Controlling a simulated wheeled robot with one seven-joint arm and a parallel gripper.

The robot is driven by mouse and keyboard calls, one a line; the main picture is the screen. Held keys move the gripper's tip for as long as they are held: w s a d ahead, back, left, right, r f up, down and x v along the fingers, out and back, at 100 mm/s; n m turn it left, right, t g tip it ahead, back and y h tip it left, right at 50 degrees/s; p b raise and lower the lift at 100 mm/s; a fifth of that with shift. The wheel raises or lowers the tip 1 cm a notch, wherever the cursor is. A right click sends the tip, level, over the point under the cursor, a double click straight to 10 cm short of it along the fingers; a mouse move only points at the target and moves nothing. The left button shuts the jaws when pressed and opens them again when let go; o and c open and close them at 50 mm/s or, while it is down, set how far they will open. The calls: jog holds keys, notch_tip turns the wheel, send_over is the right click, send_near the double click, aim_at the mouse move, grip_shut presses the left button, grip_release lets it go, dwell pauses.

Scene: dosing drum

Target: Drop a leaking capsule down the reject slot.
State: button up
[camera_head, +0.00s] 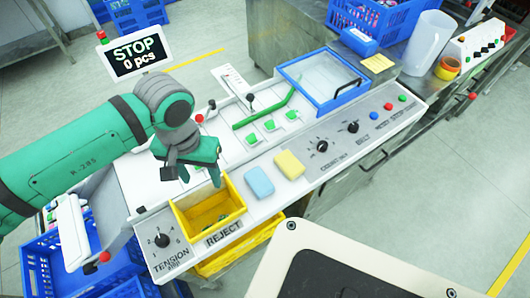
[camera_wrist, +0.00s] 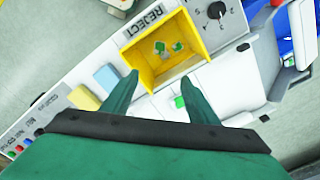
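The yellow reject opening (camera_head: 231,204) is a square box set in the panel beside the REJECT label. Several small green and white pieces lie inside it; the wrist view also shows the box (camera_wrist: 202,35). My gripper (camera_head: 201,180) points down near the box's far edge. In the wrist view, my gripper (camera_wrist: 159,80) has its fingers apart, with nothing visible held between them. A small green piece (camera_wrist: 180,101) shows on the white surface beside the right finger. Green pieces (camera_head: 252,139) sit in a row on white plates. I cannot tell which capsule leaks.
A blue sponge (camera_head: 259,181) and a yellow sponge (camera_head: 289,165) lie right of the box. A sign (camera_head: 135,53) reads STOP, 0 pcs. A blue-framed clear lid (camera_head: 320,78) stands farther back. A yellow bin (camera_head: 238,252) and blue crates (camera_head: 50,262) are below the panel.

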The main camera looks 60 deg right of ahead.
jog(key=shift+r, duration=0.1)
notch_tip(320, 180, up, 11)
jog(key=shift+f, duration=0.2)
dwell(0.8)
